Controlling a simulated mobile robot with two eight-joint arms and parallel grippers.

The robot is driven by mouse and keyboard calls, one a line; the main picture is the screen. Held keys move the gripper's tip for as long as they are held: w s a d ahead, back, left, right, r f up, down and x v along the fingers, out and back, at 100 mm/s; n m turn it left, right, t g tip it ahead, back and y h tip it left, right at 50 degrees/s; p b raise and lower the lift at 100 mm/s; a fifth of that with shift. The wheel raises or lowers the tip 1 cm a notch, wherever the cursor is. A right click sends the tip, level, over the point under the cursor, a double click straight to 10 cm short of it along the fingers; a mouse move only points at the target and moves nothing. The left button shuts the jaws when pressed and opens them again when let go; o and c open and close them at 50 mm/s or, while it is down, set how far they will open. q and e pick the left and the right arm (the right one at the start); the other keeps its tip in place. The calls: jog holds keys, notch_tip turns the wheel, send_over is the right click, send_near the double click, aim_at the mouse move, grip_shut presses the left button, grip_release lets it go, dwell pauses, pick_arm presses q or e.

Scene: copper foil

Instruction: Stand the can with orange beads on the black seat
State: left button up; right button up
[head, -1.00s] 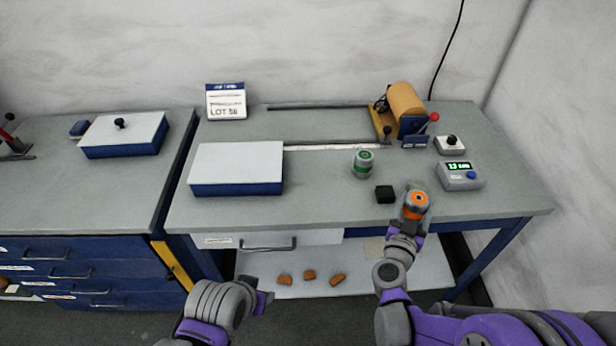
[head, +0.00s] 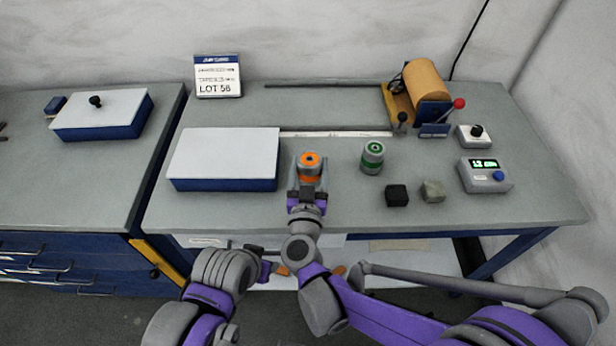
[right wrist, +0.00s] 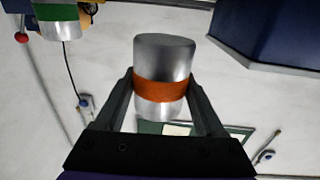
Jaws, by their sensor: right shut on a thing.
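The can with the orange band (head: 310,166) is between the fingers of my right gripper (head: 307,183), which is shut on it. It also shows between both fingers in the right wrist view (right wrist: 164,88). In the head view it is just right of the white-lidded box; its height above the table is unclear. The black seat (head: 397,194), a small dark block, lies bare to the right of my right gripper. My left gripper (head: 264,268) is low at the front edge, partly hidden; its fingers are unclear.
A can with a green band (head: 372,157) stands behind the black seat. A grey-green block (head: 433,191) sits right beside the seat. A scale (head: 485,176) is further right, and a roll device (head: 425,92) is behind. The white-lidded box (head: 225,158) is on the left.

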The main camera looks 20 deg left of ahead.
aim_at(310, 179)
jog(key=shift+w+f, duration=0.1)
jog(key=shift+f, duration=2.35)
jog(key=shift+f+b, duration=0.1)
jog(key=shift+b, duration=0.3)
jog(key=o, duration=1.1)
jog(key=shift+f, duration=0.1)
jog(key=o, duration=0.5)
jog(key=shift+r, duration=0.35)
jog(key=shift+b+v, duration=0.8)
jog(key=shift+v, duration=5.25)
